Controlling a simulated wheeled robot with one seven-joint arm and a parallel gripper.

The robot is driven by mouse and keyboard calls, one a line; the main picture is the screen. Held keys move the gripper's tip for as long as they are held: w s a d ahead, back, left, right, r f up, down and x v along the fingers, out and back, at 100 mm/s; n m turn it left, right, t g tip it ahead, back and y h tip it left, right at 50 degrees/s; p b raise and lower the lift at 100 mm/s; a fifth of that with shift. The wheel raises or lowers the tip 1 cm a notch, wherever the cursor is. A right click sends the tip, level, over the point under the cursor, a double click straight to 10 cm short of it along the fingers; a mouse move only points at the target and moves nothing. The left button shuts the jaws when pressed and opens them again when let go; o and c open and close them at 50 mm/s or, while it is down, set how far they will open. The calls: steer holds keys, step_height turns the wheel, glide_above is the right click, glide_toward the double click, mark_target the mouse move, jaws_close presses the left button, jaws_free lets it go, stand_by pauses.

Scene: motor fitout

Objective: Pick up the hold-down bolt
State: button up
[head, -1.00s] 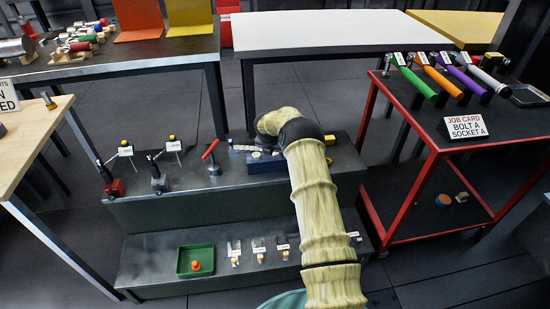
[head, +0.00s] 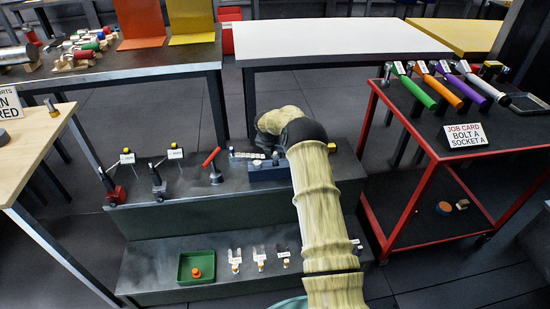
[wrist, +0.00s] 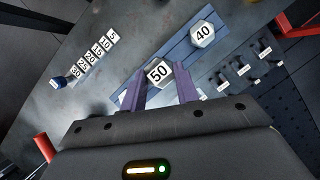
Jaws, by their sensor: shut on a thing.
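In the wrist view, my gripper (wrist: 160,92) has its two purple fingers closed around a pale hex-headed bolt (wrist: 157,73) marked 50. The bolt is at the blue rack (wrist: 180,52); I cannot tell whether it is clear of its slot. A second hex-headed bolt (wrist: 202,33) marked 40 stands in the same rack, beyond the fingers.
A row of number labels (wrist: 95,58) lies left of the rack. A red-handled tool (head: 212,158) stands on the upper step. Below are a green tray (head: 197,277) and several small labelled parts. A red cart (head: 445,150) with coloured-handled tools stands right.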

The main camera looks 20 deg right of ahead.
mark_target(275, 154)
step_height(275, 154, up, 6)
steer(key=shift+p, duration=0.5)
steer(key=shift+f, duration=0.1)
